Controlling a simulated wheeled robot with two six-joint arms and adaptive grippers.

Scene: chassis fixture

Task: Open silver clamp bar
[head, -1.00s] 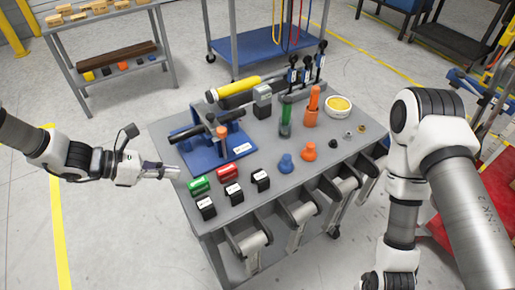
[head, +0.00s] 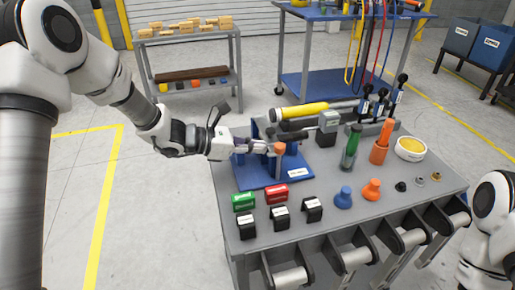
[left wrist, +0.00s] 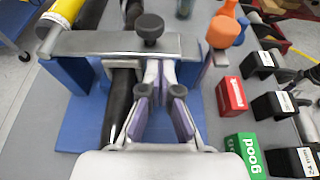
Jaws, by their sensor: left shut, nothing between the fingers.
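The silver clamp bar (left wrist: 95,43) lies across the blue fixture (left wrist: 75,130) in the left wrist view, closed over a black cylinder (left wrist: 118,108). A black knob (left wrist: 150,26) stands on top of the bar. An orange-topped piece (left wrist: 222,30) is at the bar's right end. My left gripper (left wrist: 162,68) is shut and empty, its fingertips close to the bar's near edge below the knob; I cannot tell if they touch. In the head view the left gripper (head: 266,147) is over the blue fixture (head: 262,178) and hides much of the bar. My right gripper is out of view.
Green (head: 243,201) and red (head: 276,193) boxes and several black bins stand in front of the fixture. A yellow-ended cylinder (head: 303,111) lies behind it. Green and orange holders (head: 379,152) and a yellow-filled bowl (head: 410,148) are to the right on the grey cart.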

